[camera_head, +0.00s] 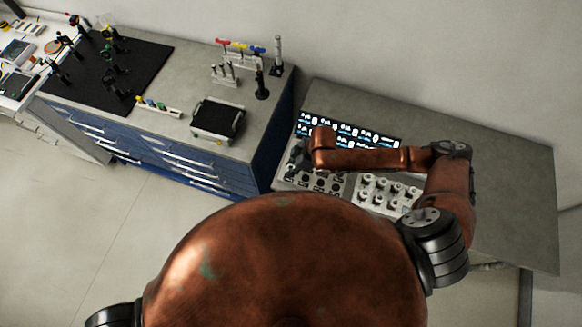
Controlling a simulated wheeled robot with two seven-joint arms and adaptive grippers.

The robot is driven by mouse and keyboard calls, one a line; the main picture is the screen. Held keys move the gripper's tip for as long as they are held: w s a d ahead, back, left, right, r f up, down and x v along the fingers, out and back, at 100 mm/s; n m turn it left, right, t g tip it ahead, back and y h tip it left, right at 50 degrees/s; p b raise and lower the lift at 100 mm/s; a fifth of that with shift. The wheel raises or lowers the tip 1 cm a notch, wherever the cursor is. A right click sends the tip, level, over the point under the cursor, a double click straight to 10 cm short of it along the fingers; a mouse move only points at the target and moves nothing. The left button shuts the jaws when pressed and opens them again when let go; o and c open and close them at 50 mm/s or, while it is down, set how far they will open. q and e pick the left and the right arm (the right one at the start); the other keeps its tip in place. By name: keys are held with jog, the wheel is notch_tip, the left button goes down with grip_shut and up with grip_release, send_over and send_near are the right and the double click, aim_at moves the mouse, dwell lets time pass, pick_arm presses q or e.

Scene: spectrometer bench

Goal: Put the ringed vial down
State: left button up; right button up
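My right arm reaches across the right-hand bench, and its gripper (295,160) is at the near left of that bench, pointing down beside a rack with dark round holes (326,183). The gripper is small and dark here, and I cannot tell whether its fingers are open or shut. I cannot make out a ringed vial; any vial at the fingers is too small or hidden. Several white-capped vials stand in a pale rack (378,204) to the right of the holed rack. My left gripper is out of view.
A dark panel with blue and white markings (350,129) lies behind my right forearm. The grey bench top (500,180) is clear on the right. A blue-drawer bench (235,181) on the left holds a black tray device (218,119), tools and a black optics board (145,65).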

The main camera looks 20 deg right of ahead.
jog(key=o, duration=0.3)
jog(key=shift+o, duration=0.2)
jog(key=shift+r, duration=0.2)
jog(key=b+v, duration=0.1)
jog(key=v, duration=1.1)
jog(key=shift+d, duration=0.1)
